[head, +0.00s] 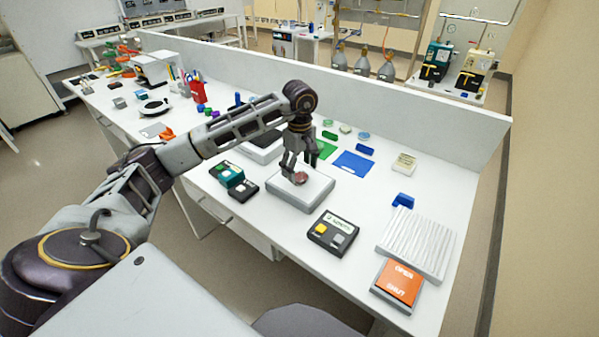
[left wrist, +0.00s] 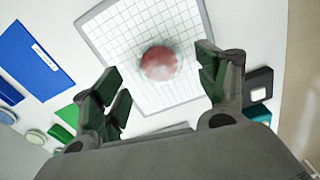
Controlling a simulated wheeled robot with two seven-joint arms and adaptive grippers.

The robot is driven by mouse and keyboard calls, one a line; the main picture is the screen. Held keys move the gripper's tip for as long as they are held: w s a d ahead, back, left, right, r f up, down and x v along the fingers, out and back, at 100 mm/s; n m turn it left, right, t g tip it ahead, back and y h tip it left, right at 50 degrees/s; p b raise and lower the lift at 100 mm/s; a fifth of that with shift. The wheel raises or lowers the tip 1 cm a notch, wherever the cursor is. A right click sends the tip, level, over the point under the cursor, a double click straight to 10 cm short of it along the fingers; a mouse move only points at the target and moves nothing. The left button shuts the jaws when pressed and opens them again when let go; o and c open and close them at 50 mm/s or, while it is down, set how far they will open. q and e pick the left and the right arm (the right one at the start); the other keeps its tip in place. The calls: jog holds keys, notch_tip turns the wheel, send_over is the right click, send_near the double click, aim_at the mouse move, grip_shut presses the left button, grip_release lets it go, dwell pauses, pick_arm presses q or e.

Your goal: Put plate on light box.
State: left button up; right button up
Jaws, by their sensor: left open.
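The plate is a small round dish with red content (left wrist: 161,64); in the head view the plate (head: 301,178) shows just under my left gripper. It lies on the light box (head: 315,189), a grey-white slab whose gridded white top (left wrist: 122,36) shows in the left wrist view. My left gripper (head: 293,176) is open above the light box. In the left wrist view its fingers (left wrist: 160,92) stand apart on either side near the plate, with nothing between them touching it. My right gripper is not in view.
A control box with yellow and grey buttons (head: 332,234) stands in front of the light box. A blue sheet (head: 353,163) lies behind it. A ribbed white rack (head: 417,244) and an orange sign (head: 398,283) are at right. A white partition (head: 400,110) runs behind.

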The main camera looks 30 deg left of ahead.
pick_arm(q)
notch_tip(320, 180, up, 10)
jog(key=shift+f, duration=0.15)
dwell(0.5)
dwell(0.5)
